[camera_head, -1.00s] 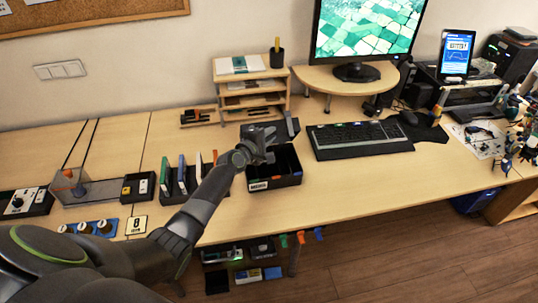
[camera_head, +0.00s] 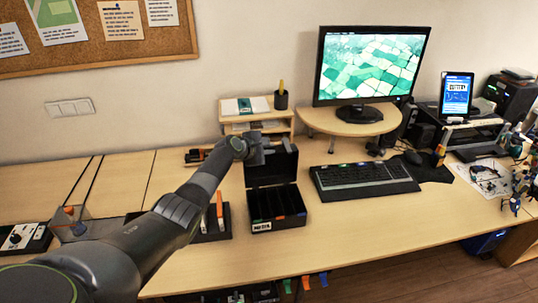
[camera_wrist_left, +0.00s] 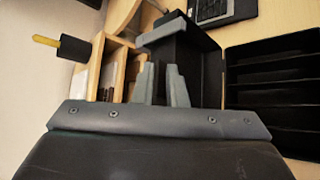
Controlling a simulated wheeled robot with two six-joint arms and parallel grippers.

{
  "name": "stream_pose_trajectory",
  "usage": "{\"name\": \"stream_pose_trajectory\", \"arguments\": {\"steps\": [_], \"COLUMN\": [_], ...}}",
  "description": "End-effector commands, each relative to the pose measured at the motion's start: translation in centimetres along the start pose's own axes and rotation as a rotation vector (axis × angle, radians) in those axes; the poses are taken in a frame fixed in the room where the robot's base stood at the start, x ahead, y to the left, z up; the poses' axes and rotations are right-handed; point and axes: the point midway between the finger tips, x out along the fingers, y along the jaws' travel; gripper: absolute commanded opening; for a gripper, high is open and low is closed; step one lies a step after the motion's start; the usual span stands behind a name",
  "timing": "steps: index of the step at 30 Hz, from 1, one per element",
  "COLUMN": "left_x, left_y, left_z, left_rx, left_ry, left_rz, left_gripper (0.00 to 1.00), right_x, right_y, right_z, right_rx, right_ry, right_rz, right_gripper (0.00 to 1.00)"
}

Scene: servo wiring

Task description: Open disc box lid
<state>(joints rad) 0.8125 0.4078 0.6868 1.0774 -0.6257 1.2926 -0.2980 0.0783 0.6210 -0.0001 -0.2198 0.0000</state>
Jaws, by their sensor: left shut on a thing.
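The black disc box (camera_head: 277,222) stands on the desk with a white label on its front. Its inside shows several dark slots and a bit of orange and green. Its lid (camera_head: 272,172) stands raised at the back, roughly upright. My left gripper (camera_head: 262,150) is at the lid's top edge and shut on it. In the left wrist view, the lid (camera_wrist_left: 203,75) is by the fingers (camera_wrist_left: 163,72), and the slotted box (camera_wrist_left: 275,95) lies to the right. The contact of the fingertips is partly hidden. My right gripper is not in view.
A wooden shelf (camera_head: 240,117) with a pen cup (camera_head: 281,99) stands behind the box. A keyboard (camera_head: 362,180) lies to its right. A dark rack (camera_head: 212,228) stands to its left, partly behind my arm. The desk front right of the box is clear.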

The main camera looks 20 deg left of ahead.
Motion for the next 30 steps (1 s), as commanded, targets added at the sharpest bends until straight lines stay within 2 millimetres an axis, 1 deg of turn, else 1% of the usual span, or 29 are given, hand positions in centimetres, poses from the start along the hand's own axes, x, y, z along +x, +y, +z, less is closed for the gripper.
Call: {"name": "stream_pose_trajectory", "arguments": {"steps": [1,7,24,25,28,30], "left_x": [0.23,0.53,0.68,0.68,0.66,0.65], "left_y": [-0.35,-0.29,-0.58,-0.58,-0.5,-0.39], "left_z": [-0.43,-0.8,-1.08,-1.08,-1.06,-1.01], "left_rx": [-0.013,-0.041,-0.053,-0.053,-0.053,-0.052], "left_ry": [0.004,0.005,0.007,0.007,0.007,0.006], "left_rz": [-0.018,-0.05,-0.068,-0.068,-0.066,-0.064], "left_gripper": [0.0,0.0,0.0,0.16,0.28,0.28], "right_x": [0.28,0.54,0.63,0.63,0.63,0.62], "right_y": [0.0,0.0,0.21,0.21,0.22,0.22], "right_z": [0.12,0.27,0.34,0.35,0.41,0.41], "right_rx": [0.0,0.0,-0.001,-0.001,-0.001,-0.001], "right_ry": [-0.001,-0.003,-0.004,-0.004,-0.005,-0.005], "right_rz": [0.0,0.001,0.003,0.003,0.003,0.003], "right_gripper": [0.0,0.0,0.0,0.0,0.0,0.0]}}
